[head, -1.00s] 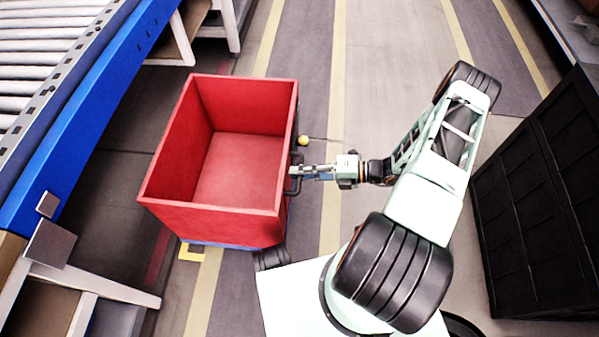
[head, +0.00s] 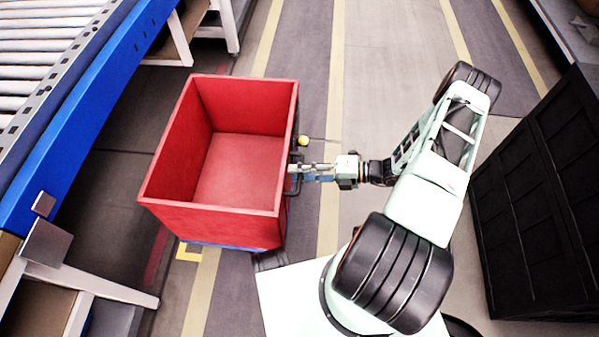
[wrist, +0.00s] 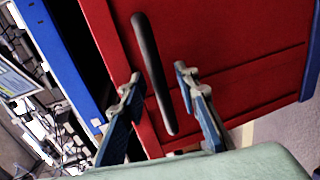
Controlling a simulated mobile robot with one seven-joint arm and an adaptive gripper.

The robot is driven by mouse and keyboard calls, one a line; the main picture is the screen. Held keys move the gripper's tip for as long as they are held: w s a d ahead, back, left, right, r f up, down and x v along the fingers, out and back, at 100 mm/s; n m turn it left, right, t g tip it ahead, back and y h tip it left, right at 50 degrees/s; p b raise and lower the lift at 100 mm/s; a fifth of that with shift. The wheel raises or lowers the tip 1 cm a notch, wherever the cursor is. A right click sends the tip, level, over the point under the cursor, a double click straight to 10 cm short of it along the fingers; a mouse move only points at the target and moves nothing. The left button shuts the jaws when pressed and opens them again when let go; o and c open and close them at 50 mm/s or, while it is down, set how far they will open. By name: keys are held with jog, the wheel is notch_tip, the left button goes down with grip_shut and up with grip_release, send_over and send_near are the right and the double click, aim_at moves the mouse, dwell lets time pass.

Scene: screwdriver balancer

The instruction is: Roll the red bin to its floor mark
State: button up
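The red bin (head: 238,170) stands upright and empty on the floor, left of my arm, in the head view. Its dark handle (head: 294,172) is on the right side. My gripper (head: 300,173) is at this handle. In the wrist view the dark handle bar (wrist: 153,75) runs between my two fingers, with a gap on each side, in front of the red wall (wrist: 225,60). My gripper is open around the handle. A yellow corner mark (head: 188,253) shows on the floor at the bin's near left corner; the rest is hidden under the bin.
A roller conveyor with a blue side rail (head: 75,105) runs along the left, with a metal stand (head: 90,285) at its near end. A black cabinet (head: 535,210) stands at the right. The striped floor (head: 385,60) beyond the bin is clear.

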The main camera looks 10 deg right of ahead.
jog(key=shift+d, duration=0.15)
jog(key=v, duration=1.1)
jog(key=shift+s+d, duration=0.2)
jog(key=shift+d, duration=0.15)
jog(key=shift+r, duration=0.1)
